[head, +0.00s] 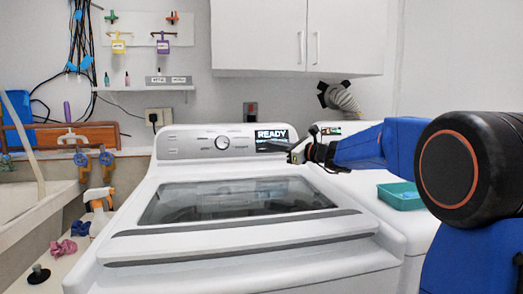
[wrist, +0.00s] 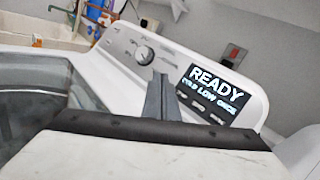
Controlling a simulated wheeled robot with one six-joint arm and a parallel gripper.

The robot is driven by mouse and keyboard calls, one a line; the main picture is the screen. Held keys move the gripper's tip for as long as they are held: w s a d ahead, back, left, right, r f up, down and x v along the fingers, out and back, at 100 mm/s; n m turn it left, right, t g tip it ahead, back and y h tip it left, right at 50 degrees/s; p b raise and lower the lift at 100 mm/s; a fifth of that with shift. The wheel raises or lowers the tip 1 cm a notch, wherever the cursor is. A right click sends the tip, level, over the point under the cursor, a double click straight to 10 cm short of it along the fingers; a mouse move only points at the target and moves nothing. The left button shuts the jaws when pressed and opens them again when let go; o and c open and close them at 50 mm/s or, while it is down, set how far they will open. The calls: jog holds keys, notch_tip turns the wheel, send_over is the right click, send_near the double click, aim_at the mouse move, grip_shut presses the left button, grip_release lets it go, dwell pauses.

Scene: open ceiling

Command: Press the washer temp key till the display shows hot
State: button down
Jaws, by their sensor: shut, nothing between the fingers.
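The washer (head: 240,238) is a white top loader with a dark glass lid, in the middle of the head view. Its grey control panel (head: 190,144) at the back has a round knob (head: 222,142), which also shows in the wrist view (wrist: 144,54). The display (head: 272,139) reads READY; in the wrist view (wrist: 217,90) a smaller line below seems to read COLD LOW ONCE. Several small keys (wrist: 197,104) sit under that text. My gripper (head: 292,157) is shut and empty in front of the panel's right end. In the wrist view its fingers (wrist: 163,85) point at the panel, left of the display.
A second white machine (head: 410,222) stands at right with a teal tray (head: 400,195) on top. White cabinets (head: 295,35) hang above.

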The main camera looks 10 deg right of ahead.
jog(key=w+f, duration=0.3)
jog(key=w, duration=0.5)
dwell(0.4)
jog(key=shift+w, duration=0.25)
dwell(1.8)
jog(key=shift+w+f, duration=0.15)
jog(key=shift+w, duration=0.1)
jog(key=shift+w+f, duration=0.1)
jog(key=shift+w, duration=0.2)
dwell(0.7)
jog(key=shift+s, duration=0.15)
jog(key=shift+s+r, duration=0.25)
jog(key=shift+s, duration=0.3)
dwell(0.4)
jog(key=shift+s+r, duration=0.3)
jog(key=shift+s, duration=0.5)
jog(key=shift+s+r, duration=0.25)
jog(key=shift+s, duration=0.5)
jog(key=shift+s+r, duration=0.3)
jog(key=shift+s, duration=0.5)
